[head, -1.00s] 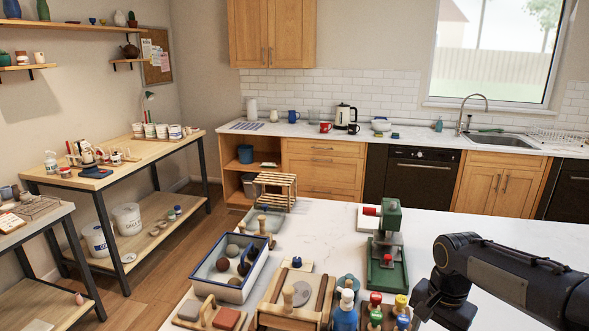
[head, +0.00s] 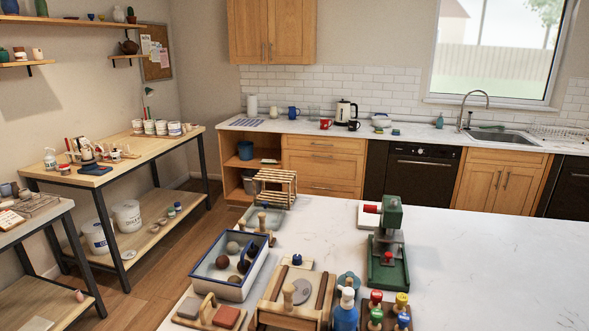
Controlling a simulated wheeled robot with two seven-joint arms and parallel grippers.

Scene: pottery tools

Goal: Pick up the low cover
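I cannot tell for sure which thing is the low cover. On the white worktop (head: 470,260), a wooden frame (head: 263,312) holds a grey round disc (head: 304,292), with a wooden knob (head: 289,294) beside or on it. A blue knob (head: 297,259) stands on a small wooden piece behind the frame. To the left is a white tray with a blue rim (head: 228,291), holding several round dark and grey pieces. Neither gripper is in view.
A green press (head: 388,245) stands at the middle back of the worktop. Several coloured-top stamps (head: 376,298) and a blue bottle (head: 345,313) stand at the front edge. A wooden rack (head: 275,187) stands at the back left. The worktop's right side is clear.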

